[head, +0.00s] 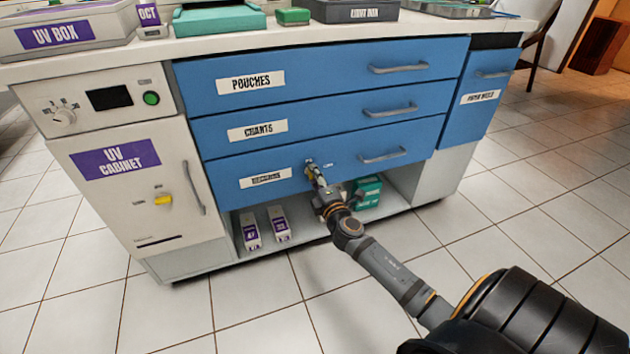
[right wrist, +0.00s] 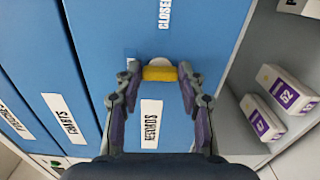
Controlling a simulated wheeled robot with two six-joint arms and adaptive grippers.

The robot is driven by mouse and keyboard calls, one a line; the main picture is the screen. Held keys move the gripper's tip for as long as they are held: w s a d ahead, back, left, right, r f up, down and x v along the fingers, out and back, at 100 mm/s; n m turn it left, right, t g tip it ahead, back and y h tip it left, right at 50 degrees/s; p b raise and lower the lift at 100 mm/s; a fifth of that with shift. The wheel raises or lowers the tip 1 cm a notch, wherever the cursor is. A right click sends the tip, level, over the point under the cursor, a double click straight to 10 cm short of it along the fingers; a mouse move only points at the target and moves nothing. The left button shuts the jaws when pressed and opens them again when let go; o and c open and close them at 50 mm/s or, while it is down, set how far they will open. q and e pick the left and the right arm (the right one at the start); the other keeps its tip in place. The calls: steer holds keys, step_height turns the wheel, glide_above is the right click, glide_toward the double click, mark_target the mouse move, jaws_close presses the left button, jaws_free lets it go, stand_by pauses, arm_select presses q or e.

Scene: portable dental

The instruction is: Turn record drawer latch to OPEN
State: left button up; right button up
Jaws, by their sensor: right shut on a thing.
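The record drawer (head: 225,178) is the lowest blue drawer, labelled RECORDS, and appears closed. Its yellow latch (right wrist: 160,73) sits on a round white base on the drawer front. In the right wrist view the latch lies crosswise, its left end toward a small label mostly hidden by a finger. The word CLOSED (right wrist: 165,14) stands above the latch in that view. My right gripper (head: 316,177) reaches the drawer front and is shut on the latch, one finger at each end. In the head view it mostly hides the latch. My left gripper is not in view.
Drawers labelled POUCHES (head: 330,78) and CHARTS (head: 325,120) are above. The UV cabinet (head: 130,190) with its own yellow latch (head: 163,200) is left. Boxes (head: 250,232) and teal packs (head: 368,192) stand on the open shelf below. The tiled floor in front is clear.

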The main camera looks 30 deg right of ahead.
steer(key=shift+m, duration=0.5)
steer(key=o, duration=1.2)
steer(key=shift+c, duration=0.2)
steer(key=v, duration=1.2)
